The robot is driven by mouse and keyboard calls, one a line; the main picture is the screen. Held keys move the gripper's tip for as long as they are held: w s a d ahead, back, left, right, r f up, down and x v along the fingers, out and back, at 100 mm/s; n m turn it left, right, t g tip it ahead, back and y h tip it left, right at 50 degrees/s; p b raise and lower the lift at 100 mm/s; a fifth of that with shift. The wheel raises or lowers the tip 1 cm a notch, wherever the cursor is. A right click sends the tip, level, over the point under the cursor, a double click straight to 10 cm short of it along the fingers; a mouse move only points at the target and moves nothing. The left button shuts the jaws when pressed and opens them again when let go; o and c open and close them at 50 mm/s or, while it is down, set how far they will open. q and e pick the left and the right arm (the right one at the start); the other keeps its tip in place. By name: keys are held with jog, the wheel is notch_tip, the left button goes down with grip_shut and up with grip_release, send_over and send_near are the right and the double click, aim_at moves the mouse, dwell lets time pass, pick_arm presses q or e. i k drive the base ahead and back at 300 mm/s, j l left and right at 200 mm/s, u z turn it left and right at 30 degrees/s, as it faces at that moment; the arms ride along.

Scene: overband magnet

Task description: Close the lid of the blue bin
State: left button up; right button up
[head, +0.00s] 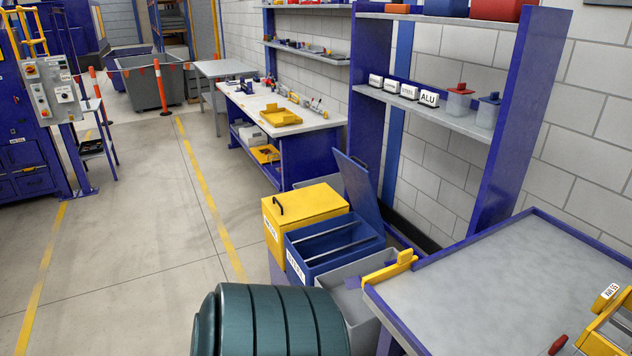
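The blue bin (309,252) stands low, between a closed yellow bin and a grey bin. Its blue lid (357,190) is open and stands steeply up at the back right of the bin, leaning away from the opening. The open top shows pale bars across it and a dark blue inside. A label on its front is too small to read surely. Neither of my grippers is in view.
The yellow bin (287,204) has a dark handle on its shut lid. The grey bin (349,293) is open beside a blue-edged table (500,275). A dark green ribbed cylinder (272,325) fills the bottom foreground. A blue shelf upright (512,120) rises behind. Floor at left is clear.

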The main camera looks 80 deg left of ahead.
aim_at(357, 179)
jog(key=u, duration=1.95)
jog(key=i+j, duration=0.2)
jog(key=j, duration=0.2)
jog(key=i+j, duration=0.25)
jog(key=j, duration=0.15)
jog(key=i+j, duration=0.2)
jog(key=j, duration=0.2)
jog(key=l+u, duration=0.45)
jog(key=l, duration=0.15)
jog(key=k+l+u, duration=0.1)
jog(key=l+u, duration=0.3)
jog(key=l, duration=0.15)
